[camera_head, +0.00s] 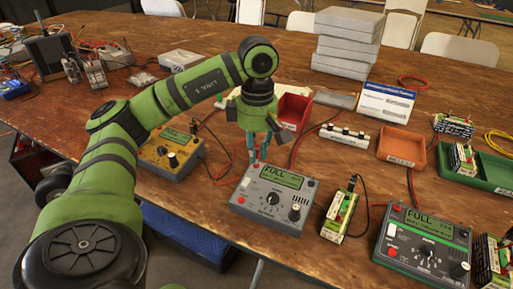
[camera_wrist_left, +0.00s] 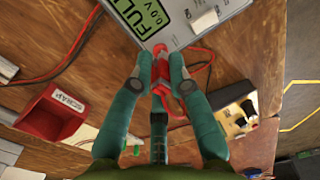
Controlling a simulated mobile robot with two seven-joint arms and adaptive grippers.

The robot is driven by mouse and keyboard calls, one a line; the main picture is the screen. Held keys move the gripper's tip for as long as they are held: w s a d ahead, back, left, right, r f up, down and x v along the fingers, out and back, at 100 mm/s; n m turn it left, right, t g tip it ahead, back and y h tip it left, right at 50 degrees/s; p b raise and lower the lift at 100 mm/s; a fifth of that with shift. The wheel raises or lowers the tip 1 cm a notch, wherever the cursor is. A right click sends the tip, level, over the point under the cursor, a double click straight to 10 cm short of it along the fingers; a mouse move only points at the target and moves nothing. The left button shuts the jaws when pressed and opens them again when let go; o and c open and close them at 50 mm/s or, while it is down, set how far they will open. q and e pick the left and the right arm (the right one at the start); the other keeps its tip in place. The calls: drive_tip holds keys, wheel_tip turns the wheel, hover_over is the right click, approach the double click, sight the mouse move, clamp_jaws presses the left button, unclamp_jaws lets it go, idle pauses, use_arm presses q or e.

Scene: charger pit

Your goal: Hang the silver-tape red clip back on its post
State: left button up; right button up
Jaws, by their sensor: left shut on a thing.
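My left gripper (camera_head: 257,158) hangs over the back edge of the grey charger (camera_head: 273,204), its fingers pointing down. In the left wrist view my left gripper (camera_wrist_left: 160,85) is shut on a red clip (camera_wrist_left: 161,68) held between its teal fingers. The clip's tip is close to the charger's edge (camera_wrist_left: 188,36) in that view; I cannot tell whether it touches a post. No silver tape can be made out. In the head view the fingers mostly hide the clip. The grey charger's display reads FULL. My right gripper is not in view.
A yellow charger (camera_head: 168,150) stands to the left and a green charger (camera_head: 422,246) to the right. A battery pack (camera_head: 340,214) stands beside the grey charger. A red bin (camera_head: 293,106) sits behind the gripper. Red and black cables lie around.

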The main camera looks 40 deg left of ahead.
use_arm(q)
drive_tip(key=o, duration=0.9)
drive_tip(key=shift+o, duration=1.1)
